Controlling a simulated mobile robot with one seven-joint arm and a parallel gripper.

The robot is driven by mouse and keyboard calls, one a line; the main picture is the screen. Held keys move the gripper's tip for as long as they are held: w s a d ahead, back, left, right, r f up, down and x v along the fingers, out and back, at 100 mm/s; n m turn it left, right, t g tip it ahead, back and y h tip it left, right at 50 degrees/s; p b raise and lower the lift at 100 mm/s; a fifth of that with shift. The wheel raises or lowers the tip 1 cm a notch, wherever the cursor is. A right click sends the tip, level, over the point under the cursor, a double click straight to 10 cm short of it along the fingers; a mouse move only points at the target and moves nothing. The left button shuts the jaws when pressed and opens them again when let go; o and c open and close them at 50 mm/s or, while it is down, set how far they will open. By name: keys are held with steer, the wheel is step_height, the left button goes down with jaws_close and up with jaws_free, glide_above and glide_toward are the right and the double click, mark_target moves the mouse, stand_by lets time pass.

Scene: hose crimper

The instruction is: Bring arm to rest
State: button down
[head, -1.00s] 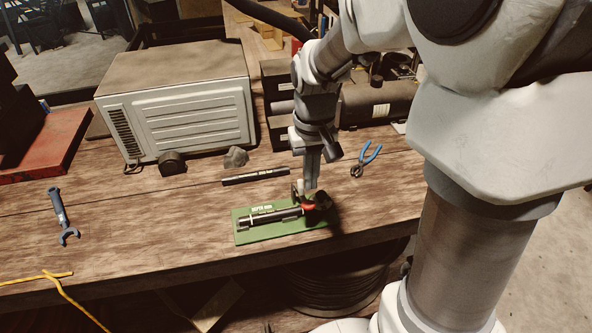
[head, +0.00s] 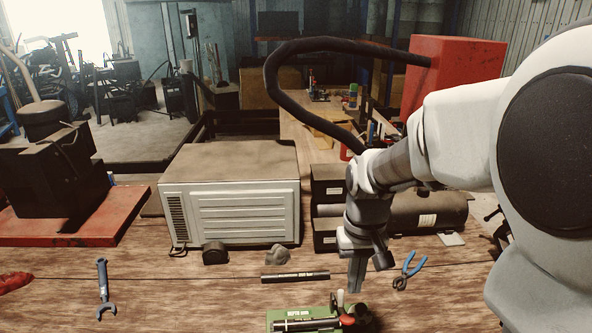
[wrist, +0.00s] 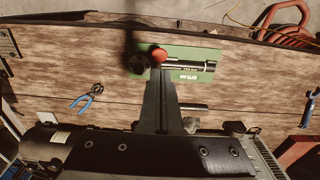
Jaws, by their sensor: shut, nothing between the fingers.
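My gripper (head: 357,278) is shut and empty, pointing down above the wooden bench. In the head view it hangs just behind a green mat (head: 285,318) at the bottom edge. A dark crimping tool with a black tube (head: 305,325) lies on the mat, and its red knob (head: 348,320) is at the right end. In the wrist view my gripper (wrist: 164,85) reaches up in front of the green mat (wrist: 190,77). The red knob (wrist: 159,54) shows just beyond the fingertips, and a gap there is hard to judge.
A black bar (head: 295,277) lies behind the mat. Blue pliers (head: 409,272) are to the right and a blue wrench (head: 103,290) to the left. Bench between wrench and mat is clear.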

steer(key=s+r+t, duration=0.5)
steer(key=s+r, duration=0.5)
steer(key=s, duration=0.3)
steer(key=shift+s, duration=0.3)
steer(key=shift+a, duration=0.15)
stand_by(0.6)
